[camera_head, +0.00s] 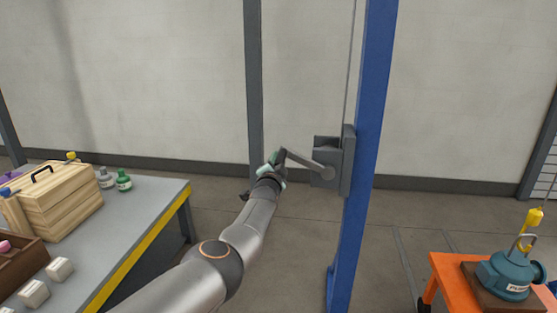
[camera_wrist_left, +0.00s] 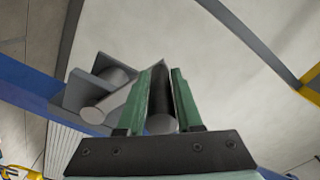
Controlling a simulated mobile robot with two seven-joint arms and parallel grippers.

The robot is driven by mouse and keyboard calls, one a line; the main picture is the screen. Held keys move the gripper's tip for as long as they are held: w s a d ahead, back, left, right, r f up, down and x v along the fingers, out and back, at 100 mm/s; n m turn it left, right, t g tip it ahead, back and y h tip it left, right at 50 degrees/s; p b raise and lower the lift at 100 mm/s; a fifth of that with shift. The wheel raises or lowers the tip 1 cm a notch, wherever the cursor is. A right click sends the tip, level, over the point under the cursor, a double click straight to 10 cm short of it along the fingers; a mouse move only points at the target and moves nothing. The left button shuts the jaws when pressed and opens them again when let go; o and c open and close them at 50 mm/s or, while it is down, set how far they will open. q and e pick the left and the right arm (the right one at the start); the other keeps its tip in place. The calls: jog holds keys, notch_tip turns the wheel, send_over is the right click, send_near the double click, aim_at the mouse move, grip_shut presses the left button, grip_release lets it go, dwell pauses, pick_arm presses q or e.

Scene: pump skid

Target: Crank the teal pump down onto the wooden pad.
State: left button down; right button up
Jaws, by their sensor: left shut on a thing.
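The teal pump (camera_head: 508,276) is at the lower right in the head view, over the brown wooden pad (camera_head: 471,275). I cannot tell whether it rests on the pad or hangs just above it. A metal shackle tops the pump, by a yellow hook (camera_head: 534,217). The grey winch (camera_head: 328,165) is on the blue post, its crank arm (camera_head: 302,159) pointing left. My left gripper (camera_head: 271,167) is at the crank's end. In the left wrist view its green fingers (camera_wrist_left: 165,95) are shut on the grey crank handle (camera_wrist_left: 162,122). My right gripper is not in view.
The blue post (camera_head: 368,130) stands just right of the winch. The pad lies on an orange cart (camera_head: 446,268). At left, a grey workbench (camera_head: 150,200) with a yellow edge carries a wooden box (camera_head: 60,200), bottles and white blocks. Open floor lies between post and cart.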

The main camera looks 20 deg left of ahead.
pick_arm(q)
jog(key=shift+d+f+b, duration=0.15)
jog(key=shift+f+b, duration=0.05)
jog(key=shift+f, duration=0.3)
jog(key=shift+d+f+b, duration=0.15)
jog(key=shift+f+b, duration=0.05)
jog(key=shift+f, duration=0.3)
jog(key=c, duration=0.6)
grip_release()
jog(key=shift+d+r, duration=0.15)
jog(key=shift+a, duration=0.25)
